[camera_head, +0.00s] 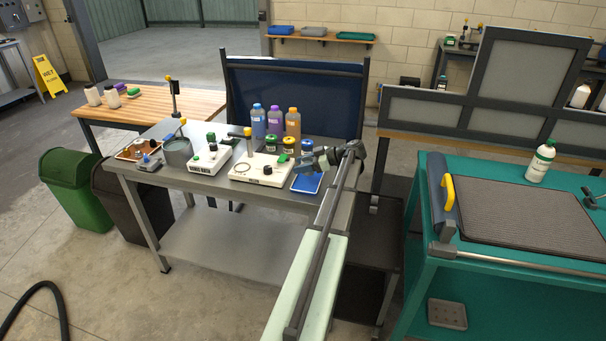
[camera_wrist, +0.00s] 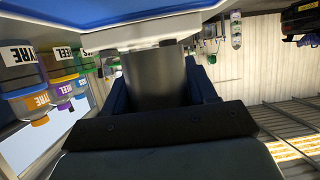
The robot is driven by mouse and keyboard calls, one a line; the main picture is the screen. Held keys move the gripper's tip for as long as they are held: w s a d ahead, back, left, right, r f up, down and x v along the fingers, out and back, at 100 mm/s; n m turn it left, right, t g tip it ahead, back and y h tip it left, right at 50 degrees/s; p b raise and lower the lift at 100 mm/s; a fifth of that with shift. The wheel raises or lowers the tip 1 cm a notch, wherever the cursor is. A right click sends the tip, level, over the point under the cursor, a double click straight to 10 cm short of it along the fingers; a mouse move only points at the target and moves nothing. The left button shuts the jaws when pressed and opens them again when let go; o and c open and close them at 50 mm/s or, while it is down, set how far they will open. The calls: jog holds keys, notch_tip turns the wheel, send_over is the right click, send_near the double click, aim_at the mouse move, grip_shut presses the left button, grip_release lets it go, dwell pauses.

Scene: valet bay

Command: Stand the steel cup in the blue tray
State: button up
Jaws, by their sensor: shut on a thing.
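The blue tray (camera_head: 306,184) lies at the front right of the grey workbench in the head view. My gripper (camera_head: 324,158) is just above it and a little to the right. In the wrist view my gripper (camera_wrist: 160,82) is shut on the steel cup (camera_wrist: 158,72), a plain grey cylinder between the dark fingers. The cup's far end is close to a pale edge with a blue surface beyond it, which looks like the tray. I cannot tell whether the cup touches it. In the head view the cup is hard to separate from the gripper.
A white test unit (camera_head: 262,170) stands just left of the tray. Squat jars (camera_head: 289,146) and tall bottles (camera_head: 275,120) stand behind. A grey pot (camera_head: 178,152) is further left. A teal bench (camera_head: 470,262) with a mat (camera_head: 530,215) is at the right.

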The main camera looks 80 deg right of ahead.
jog(key=shift+f, duration=1.9)
jog(key=shift+f, duration=0.1)
jog(key=o, duration=1.1)
jog(key=shift+c, duration=0.2)
jog(key=shift+s+r, duration=0.25)
jog(key=shift+s, duration=0.05)
jog(key=v, duration=1.1)
jog(key=shift+s, duration=0.2)
